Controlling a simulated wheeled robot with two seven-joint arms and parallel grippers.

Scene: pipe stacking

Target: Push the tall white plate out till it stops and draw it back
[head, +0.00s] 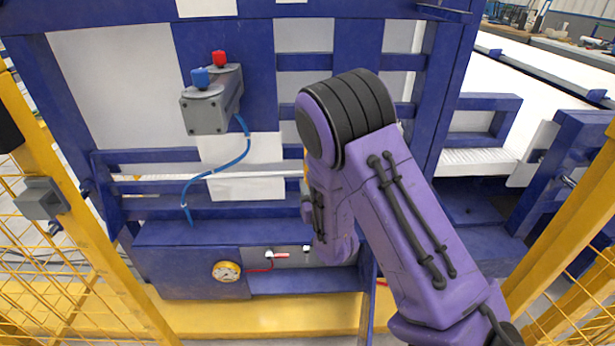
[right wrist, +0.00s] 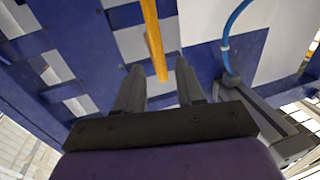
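My right arm fills the middle of the head view and hides its gripper there. In the right wrist view my right gripper (right wrist: 158,70) is open, its two grey fingers apart. An orange-yellow bar (right wrist: 152,35) ends near the gap between the fingertips; I cannot tell whether it touches them. A sliver of orange also shows beside my arm in the head view. A white plate (head: 536,153) stands upright by the blue frame at the right, and white panels (head: 242,150) show behind the frame; I cannot tell which is the tall white plate. My left gripper is out of view.
A grey box with red and blue buttons (head: 205,108) sits on the blue frame (head: 190,232), with a blue hose (head: 240,150) below it. A pressure gauge (head: 226,271) is lower down. Yellow posts and mesh fencing (head: 70,220) stand at both sides.

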